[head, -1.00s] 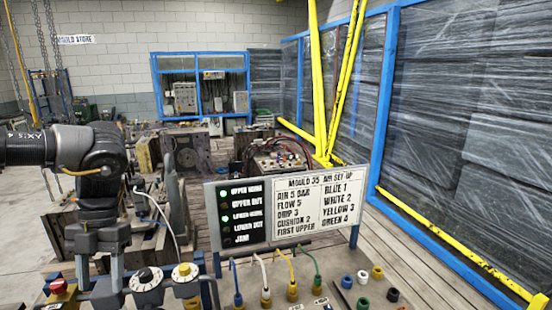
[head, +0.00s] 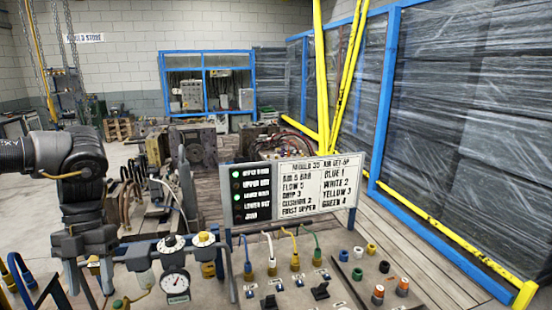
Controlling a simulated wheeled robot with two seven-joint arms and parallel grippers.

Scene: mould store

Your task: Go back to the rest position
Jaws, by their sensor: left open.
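My left gripper (head: 88,280) points down at the lower left, fingers apart, with nothing seen between them. It is left of the black-and-white dial (head: 170,244), the yellow-centred dial (head: 204,239) and the round pressure gauge (head: 175,284), and appears clear of them. The lower fingertips come close to the picture's bottom edge. The control panel (head: 330,290) with coloured hose plugs spreads across the bottom. My right gripper does not show.
A sign board (head: 325,190) with two green lamps lit stands behind the panel. Mould blocks (head: 195,145) and hoses lie beyond. Yellow bars (head: 322,80) and a blue-framed, film-wrapped wall (head: 450,130) bound the right. Bare floor shows at the back left.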

